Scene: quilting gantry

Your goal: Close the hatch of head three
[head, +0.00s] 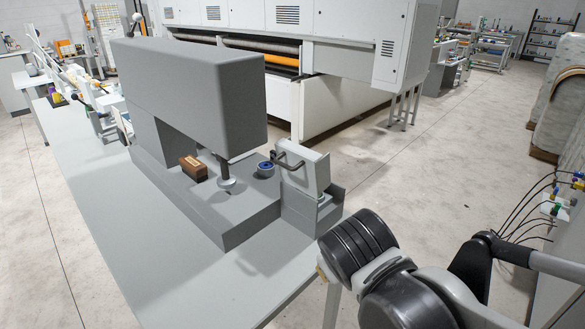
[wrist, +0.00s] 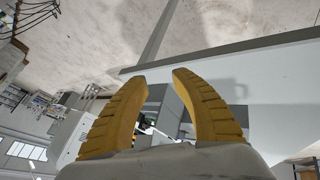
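The grey sewing head (head: 190,95) stands on a long grey table. At the right end of its bed is a small grey box (head: 312,208) with a light grey hatch (head: 312,172) standing up from it, raised rather than lying flat. A dark bar handle (head: 288,160) sticks out from the hatch's left side. My gripper (wrist: 160,80) shows in the wrist view with two yellow ribbed fingers apart and nothing between them. It is clear of the hatch. In the head view my arm is at the lower right, and the fingers are not distinguishable there.
A blue-topped round bobbin-like piece (head: 265,169) sits on the bed left of the hatch. A brown block (head: 193,168) lies further left, beside the needle post (head: 225,172). The front of the table (head: 190,275) is bare. A large white machine (head: 345,45) stands behind. The floor to the right is open.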

